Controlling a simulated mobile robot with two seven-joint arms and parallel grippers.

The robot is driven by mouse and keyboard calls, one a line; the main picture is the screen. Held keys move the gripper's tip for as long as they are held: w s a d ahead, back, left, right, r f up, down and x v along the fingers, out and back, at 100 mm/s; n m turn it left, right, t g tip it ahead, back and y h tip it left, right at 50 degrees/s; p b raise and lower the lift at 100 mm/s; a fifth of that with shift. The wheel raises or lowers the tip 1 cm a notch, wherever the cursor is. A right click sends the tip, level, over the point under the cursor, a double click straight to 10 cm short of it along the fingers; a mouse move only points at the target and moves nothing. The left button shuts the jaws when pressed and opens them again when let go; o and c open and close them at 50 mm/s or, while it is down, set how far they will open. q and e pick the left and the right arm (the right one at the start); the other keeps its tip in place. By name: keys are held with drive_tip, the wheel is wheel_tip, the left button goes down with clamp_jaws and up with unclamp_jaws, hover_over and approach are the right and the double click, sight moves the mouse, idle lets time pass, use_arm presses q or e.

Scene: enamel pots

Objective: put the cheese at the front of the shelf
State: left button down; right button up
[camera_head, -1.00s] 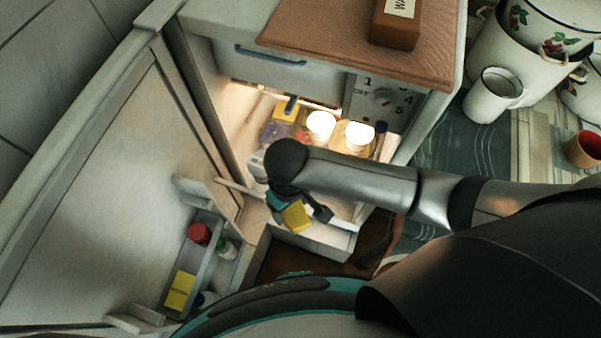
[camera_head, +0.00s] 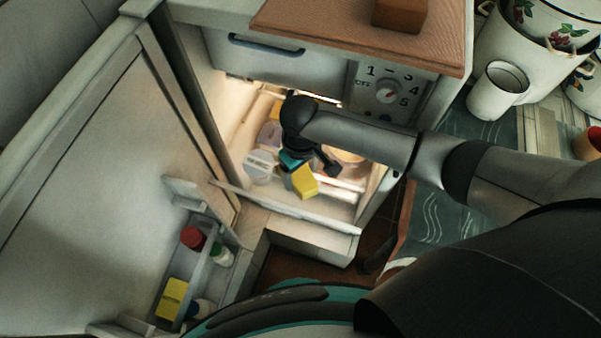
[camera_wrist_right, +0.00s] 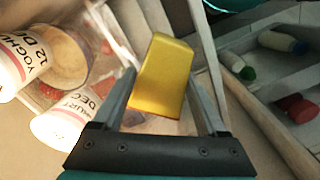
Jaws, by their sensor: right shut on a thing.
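The cheese (camera_head: 306,183) is a yellow block. My right gripper (camera_head: 304,174) is shut on it and holds it, tilted, at the front opening of the lit fridge; whether it touches the shelf I cannot tell. In the right wrist view the cheese (camera_wrist_right: 162,77) sits between the two fingers (camera_wrist_right: 165,98). The shelf (camera_head: 345,188) is partly hidden by my right arm and gripper. A white cup (camera_head: 259,166) stands on it, left of the gripper. My left gripper is not in view.
Yoghurt cups (camera_wrist_right: 64,120) stand close left of the gripper in the wrist view. A pale rail (camera_head: 285,206) crosses the fridge front.

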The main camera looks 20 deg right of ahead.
sight(300, 174)
drive_tip(key=o, duration=1.5)
drive_tip(key=shift+f, duration=0.1)
drive_tip(key=shift+r, duration=0.25)
wheel_tip(300, 174, up, 7)
drive_tip(key=p, duration=0.9)
drive_tip(key=shift+r, duration=0.2)
drive_tip(key=shift+a+f, duration=0.1)
